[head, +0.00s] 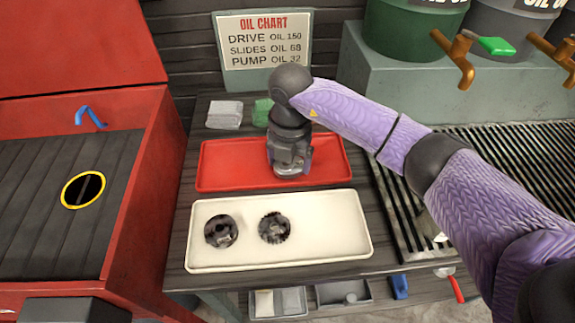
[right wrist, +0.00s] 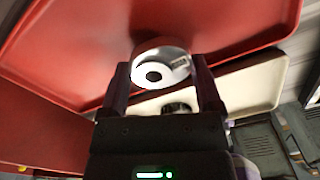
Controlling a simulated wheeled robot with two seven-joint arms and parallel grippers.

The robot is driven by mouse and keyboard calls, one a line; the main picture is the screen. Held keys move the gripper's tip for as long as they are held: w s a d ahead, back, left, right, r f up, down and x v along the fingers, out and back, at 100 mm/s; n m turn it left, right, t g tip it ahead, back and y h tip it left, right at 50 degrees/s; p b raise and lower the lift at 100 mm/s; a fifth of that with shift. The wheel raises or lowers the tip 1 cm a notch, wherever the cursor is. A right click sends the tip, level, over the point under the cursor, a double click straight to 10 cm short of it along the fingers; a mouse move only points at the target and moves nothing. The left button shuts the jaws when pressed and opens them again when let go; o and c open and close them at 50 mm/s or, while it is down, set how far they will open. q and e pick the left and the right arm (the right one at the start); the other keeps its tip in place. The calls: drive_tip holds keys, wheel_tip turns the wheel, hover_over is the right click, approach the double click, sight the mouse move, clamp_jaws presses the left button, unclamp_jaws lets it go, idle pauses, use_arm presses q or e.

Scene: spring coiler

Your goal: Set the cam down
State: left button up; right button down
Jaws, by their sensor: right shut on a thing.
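The cam (right wrist: 174,70) is a silver metal ring with a round hole, held between the two fingers of my right gripper in the right wrist view. My right gripper (head: 290,170) is shut on it, over the red tray (head: 225,168) in the head view. I cannot tell whether the cam touches the tray floor. The red tray also fills much of the right wrist view (right wrist: 225,22). My left gripper is not in view.
A cream tray (head: 330,225) in front holds two dark toothed parts (head: 221,231). Grey cloths (head: 224,114) and a green cloth (head: 262,112) lie behind the red tray. A slatted grate (head: 400,225) is at right, and a red cabinet (head: 150,190) at left.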

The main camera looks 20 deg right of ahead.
drive_tip(key=shift+f, duration=0.6)
drive_tip(key=shift+r, duration=0.15)
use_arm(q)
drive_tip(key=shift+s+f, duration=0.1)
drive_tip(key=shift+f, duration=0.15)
use_arm(e)
unclamp_jaws()
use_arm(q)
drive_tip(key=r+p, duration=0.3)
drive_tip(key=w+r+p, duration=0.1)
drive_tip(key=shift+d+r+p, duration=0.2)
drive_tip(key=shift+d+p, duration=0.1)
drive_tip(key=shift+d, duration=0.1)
use_arm(e)
wheel_tip(320, 180, up, 12)
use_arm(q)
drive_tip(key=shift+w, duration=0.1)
